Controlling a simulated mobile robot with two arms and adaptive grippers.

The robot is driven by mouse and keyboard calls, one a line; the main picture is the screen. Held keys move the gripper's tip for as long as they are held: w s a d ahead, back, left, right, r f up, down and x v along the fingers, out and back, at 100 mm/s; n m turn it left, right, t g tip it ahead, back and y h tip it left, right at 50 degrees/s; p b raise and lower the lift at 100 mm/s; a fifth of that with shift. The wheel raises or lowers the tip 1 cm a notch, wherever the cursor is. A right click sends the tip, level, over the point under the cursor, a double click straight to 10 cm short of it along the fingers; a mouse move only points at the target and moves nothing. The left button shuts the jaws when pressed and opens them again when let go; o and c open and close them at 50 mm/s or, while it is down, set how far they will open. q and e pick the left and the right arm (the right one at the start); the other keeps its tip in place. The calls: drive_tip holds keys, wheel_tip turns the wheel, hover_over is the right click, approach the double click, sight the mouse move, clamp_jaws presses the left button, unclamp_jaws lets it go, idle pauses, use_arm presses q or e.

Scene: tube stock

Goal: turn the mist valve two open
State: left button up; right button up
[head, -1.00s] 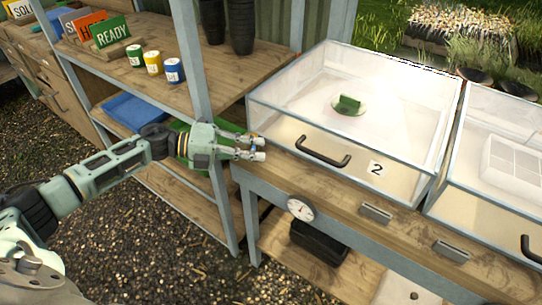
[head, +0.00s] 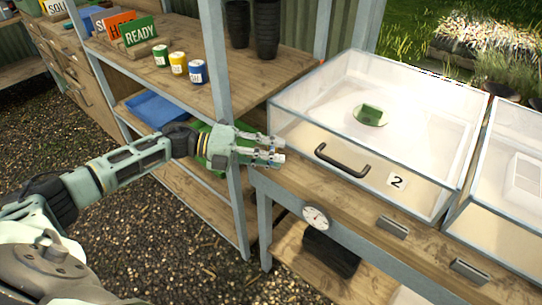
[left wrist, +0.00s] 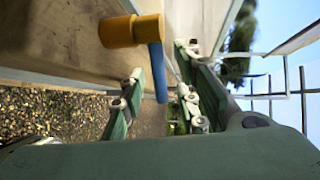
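In the left wrist view a mist valve shows as an orange-yellow body (left wrist: 118,31) with a blue lever (left wrist: 158,73). The lever lies in the gap between the two fingers of my left gripper (head: 278,151). The fingers stand apart, and I see no clear contact with the lever. In the head view this gripper is at the left end of the clear case (head: 440,195) marked with a "2" label (head: 397,181). The valve itself cannot be made out in the head view. My right gripper is not in view.
A shelf post (head: 222,110) stands close behind my left gripper. The case has a black handle (head: 342,162) on its front, and a round gauge (head: 316,217) sits on the bench edge below. A green piece (head: 371,116) lies inside the case. Several cans stand on the shelf.

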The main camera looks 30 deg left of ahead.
use_arm(q)
drive_tip(key=v, duration=1.2)
drive_tip(key=shift+w+d+f+n+t+y+p, duration=0.5)
drive_tip(key=shift+w+d+t+p, duration=0.5)
drive_tip(key=shift+d, duration=0.8)
drive_tip(key=shift+w+d+f+n+t+y+p, duration=0.3)
drive_tip(key=shift+w+d+n+t+y+p, duration=0.45)
drive_tip(key=shift+d+p, duration=0.75)
drive_tip(key=shift+w+d+f+n+t+y+p, duration=0.45)
drive_tip(key=shift+w+d+t+p, duration=0.45)
drive_tip(key=shift+d, duration=1.2)
drive_tip(key=shift+s+r, duration=0.1)
drive_tip(key=shift+s, duration=0.1)
clamp_jaws()
